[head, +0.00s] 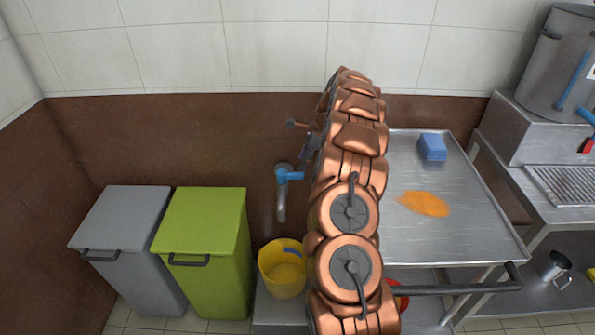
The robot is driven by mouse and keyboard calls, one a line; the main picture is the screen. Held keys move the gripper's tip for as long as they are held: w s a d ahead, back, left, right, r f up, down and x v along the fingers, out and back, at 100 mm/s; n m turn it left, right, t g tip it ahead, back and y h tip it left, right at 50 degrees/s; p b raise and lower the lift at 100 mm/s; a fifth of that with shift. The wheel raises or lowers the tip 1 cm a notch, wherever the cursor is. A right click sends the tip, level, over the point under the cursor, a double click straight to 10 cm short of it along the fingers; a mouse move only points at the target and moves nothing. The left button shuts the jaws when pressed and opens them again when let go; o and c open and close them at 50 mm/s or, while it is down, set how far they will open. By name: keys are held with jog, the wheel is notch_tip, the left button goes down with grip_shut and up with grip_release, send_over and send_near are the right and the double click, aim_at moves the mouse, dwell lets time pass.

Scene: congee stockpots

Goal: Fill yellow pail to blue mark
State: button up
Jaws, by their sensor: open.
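The yellow pail (271,281) stands upright on a low grey stand, below the wall tap. A blue mark (292,250) shows on its inner wall near the rim. I cannot tell whether there is water in it. The grey wall tap (281,208) has a blue lever (290,175) pointing right, and its spout hangs above the pail. No stream is visible below the spout. My gripper (308,143) is open, near the brown wall, above and right of the tap lever and apart from it. My arm partly hides it.
A grey bin (130,240) and a green bin (205,230) stand left of the pail. Right of my arm, a steel table (450,235) holds a blue cloth or sponge (432,147) and an orange spill (424,204). A large stockpot (550,65) stands far right.

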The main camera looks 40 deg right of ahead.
aim_at(297, 172)
jog(key=shift+p+x, duration=0.35)
jog(key=shift+x, duration=2.4)
grip_shut()
